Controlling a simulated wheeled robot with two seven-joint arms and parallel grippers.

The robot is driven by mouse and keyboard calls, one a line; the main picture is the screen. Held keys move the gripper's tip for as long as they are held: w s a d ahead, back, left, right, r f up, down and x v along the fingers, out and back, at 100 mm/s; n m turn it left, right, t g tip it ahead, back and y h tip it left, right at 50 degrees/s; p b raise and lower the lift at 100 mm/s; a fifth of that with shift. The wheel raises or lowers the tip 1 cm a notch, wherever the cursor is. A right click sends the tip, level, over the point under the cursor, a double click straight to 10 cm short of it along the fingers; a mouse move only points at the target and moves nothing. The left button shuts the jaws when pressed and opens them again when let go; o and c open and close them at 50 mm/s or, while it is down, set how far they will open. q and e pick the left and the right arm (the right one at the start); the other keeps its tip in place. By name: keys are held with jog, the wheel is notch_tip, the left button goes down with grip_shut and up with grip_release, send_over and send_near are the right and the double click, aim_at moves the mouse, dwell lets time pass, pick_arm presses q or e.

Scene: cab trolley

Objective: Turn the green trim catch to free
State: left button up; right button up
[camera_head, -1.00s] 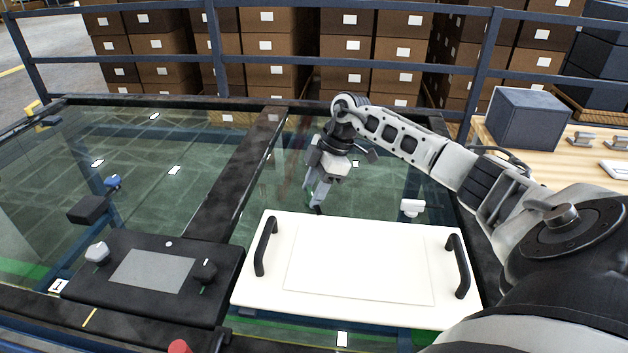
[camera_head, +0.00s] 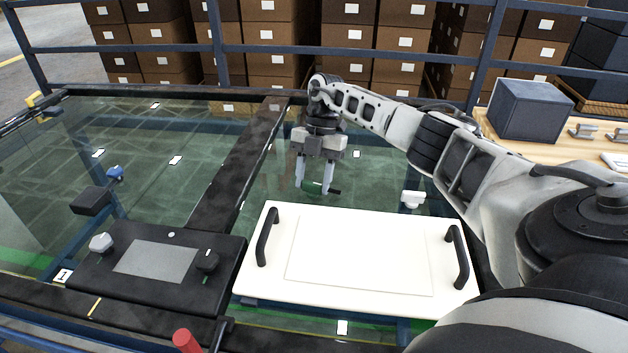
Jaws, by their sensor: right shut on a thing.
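The green trim catch (camera_head: 313,187) shows between the fingertips of my right gripper (camera_head: 316,187), behind the white panel. A short dark end sticks out to the right of the fingers. My right gripper points down and is shut on the green catch. The fingers hide part of the catch, so I cannot tell its exact angle. My left gripper is not in view.
A white panel (camera_head: 360,250) with two black handles lies in front of the catch. A white catch (camera_head: 412,199) is to the right, a blue one (camera_head: 115,173) at the left. A black console (camera_head: 150,270) with knobs is front left. A grey box (camera_head: 527,110) stands on the wooden bench.

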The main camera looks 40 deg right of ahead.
jog(key=shift+w+n, duration=0.1)
jog(key=shift+n, duration=0.5)
pick_arm(q)
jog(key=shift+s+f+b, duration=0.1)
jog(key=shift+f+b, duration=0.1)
jog(key=shift+b, duration=0.15)
pick_arm(e)
jog(key=shift+n+g+h, duration=0.4)
jog(key=shift+n, duration=0.2)
jog(key=o, duration=1)
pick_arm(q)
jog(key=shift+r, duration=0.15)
